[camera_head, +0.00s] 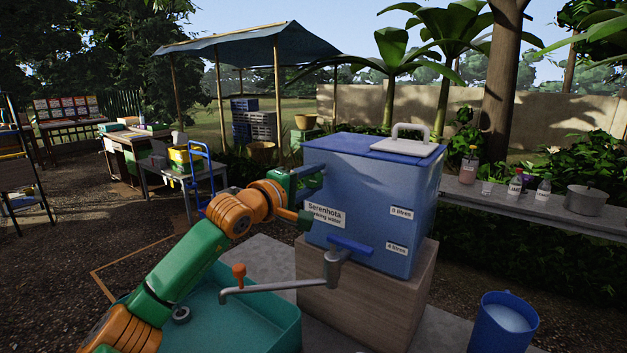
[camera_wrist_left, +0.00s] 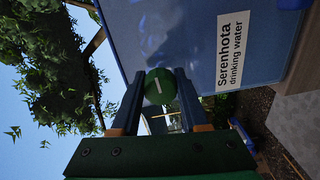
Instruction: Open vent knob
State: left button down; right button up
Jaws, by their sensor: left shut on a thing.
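The vent knob (camera_wrist_left: 160,87) is a green round knob with a white line, on the side of the blue water tank (camera_head: 375,185). It shows between the fingers of my left gripper (camera_wrist_left: 158,76) in the left wrist view, and the gripper is shut on it. In the head view my left gripper (camera_head: 312,190) is at the tank's left front, near the "Serenhota drinking water" label (camera_head: 326,214). The knob is hidden there by the gripper. My right gripper is not in view.
The tank stands on a wooden block (camera_head: 370,300). A blue bucket (camera_head: 503,325) stands at the lower right. A ledge with bottles and a pot (camera_head: 585,200) runs behind.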

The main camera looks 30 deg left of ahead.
aim_at(310, 181)
pick_arm(q)
jog(key=shift+m, duration=0.4)
jog(key=shift+c, duration=2.1)
grip_release()
jog(key=shift+s+f+b, duration=0.2)
jog(key=shift+s+b, duration=0.05)
jog(key=shift+b, duration=0.15)
jog(key=s+b, duration=0.1)
jog(key=s, duration=0.1)
jog(key=s+b, duration=0.1)
jog(key=s, duration=0.1)
jog(key=s+a+b, duration=0.1)
jog(key=s+b, duration=0.1)
jog(key=shift+s+r, duration=0.1)
jog(key=shift+s, duration=0.05)
jog(key=shift+s+r, duration=0.1)
jog(key=shift+s, duration=0.1)
jog(key=shift+w, duration=0.1)
